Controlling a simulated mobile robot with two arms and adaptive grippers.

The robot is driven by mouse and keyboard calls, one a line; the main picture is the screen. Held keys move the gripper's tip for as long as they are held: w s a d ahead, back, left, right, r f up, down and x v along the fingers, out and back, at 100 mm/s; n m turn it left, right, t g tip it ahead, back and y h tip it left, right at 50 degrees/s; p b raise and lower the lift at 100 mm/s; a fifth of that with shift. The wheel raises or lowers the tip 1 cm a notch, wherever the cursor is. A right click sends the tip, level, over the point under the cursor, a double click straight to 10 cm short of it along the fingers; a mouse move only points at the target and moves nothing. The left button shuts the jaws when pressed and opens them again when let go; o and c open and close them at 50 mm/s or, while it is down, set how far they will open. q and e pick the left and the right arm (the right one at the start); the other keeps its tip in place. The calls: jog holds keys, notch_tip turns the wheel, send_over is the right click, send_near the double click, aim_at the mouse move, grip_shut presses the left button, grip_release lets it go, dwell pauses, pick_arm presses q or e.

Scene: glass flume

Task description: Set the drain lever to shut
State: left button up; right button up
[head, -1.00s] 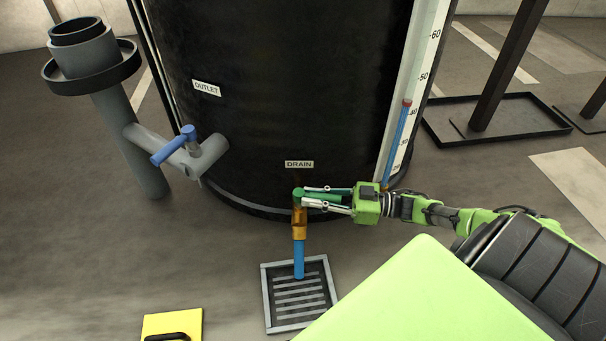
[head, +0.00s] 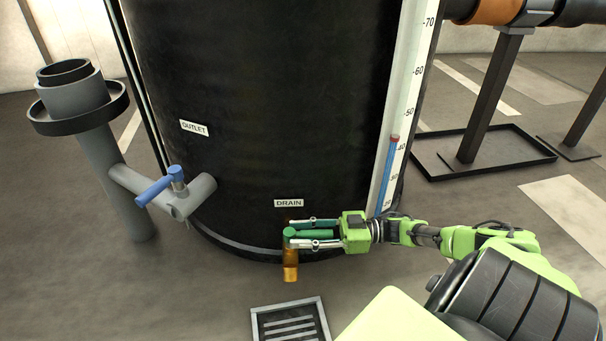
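The green drain lever (head: 312,234) sits on the orange-brown drain spout (head: 290,272), low on the black tank under the DRAIN label (head: 289,203). The lever lies level, pointing right, across the downward spout. No water shows below the spout. My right gripper (head: 300,233) is around the lever from the right, one finger above it and one below. The fingers look spread, with a gap showing above the lever. My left gripper is not in view.
A floor grate (head: 290,322) lies below the spout. To the left, the outlet pipe has a blue handle (head: 154,191) and a grey standpipe (head: 100,165). A level gauge (head: 391,165) runs up the tank's right side.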

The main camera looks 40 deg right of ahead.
jog(key=shift+s+d+f, duration=0.1)
jog(key=shift+s, duration=0.05)
jog(key=shift+s+d, duration=0.1)
jog(key=shift+d, duration=0.1)
jog(key=v, duration=1.1)
jog(key=shift+s, duration=0.2)
jog(key=shift+d, duration=0.1)
jog(key=shift+d, duration=0.1)
